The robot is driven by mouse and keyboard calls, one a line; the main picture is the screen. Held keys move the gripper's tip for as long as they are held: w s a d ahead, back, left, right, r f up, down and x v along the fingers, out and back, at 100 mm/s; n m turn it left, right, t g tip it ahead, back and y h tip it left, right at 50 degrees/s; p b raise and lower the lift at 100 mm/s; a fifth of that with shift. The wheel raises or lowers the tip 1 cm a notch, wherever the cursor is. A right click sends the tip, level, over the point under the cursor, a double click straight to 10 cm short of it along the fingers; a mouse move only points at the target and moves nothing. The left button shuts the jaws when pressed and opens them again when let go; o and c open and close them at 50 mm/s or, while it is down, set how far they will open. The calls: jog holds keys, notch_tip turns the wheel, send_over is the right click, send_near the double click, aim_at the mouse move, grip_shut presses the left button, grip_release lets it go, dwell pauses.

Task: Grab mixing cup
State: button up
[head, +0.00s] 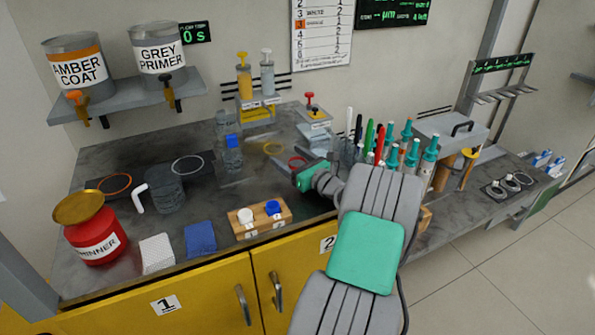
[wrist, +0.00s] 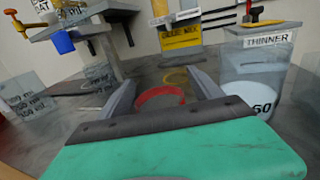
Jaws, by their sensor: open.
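Several clear, grey-looking cups stand on the bench; I cannot tell for sure which is the mixing cup. A wide cup (head: 167,190) stands at the left in the head view, beside a white bent piece. The wrist view shows a marked clear cup (wrist: 22,100) at far left and another (wrist: 98,76) left of the fingers. My gripper (head: 291,166) is right of these cups, low over the bench. In the wrist view my gripper (wrist: 165,85) is open and empty, with a red ring (wrist: 160,97) between its fingers in the picture.
A shelf (head: 135,95) with two paint cans overhangs the back left. A red thinner can (head: 95,240), cloths (head: 200,237) and a wooden block (head: 260,222) line the front. Bottles and pens crowd the right.

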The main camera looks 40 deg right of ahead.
jog(key=c, duration=1.4)
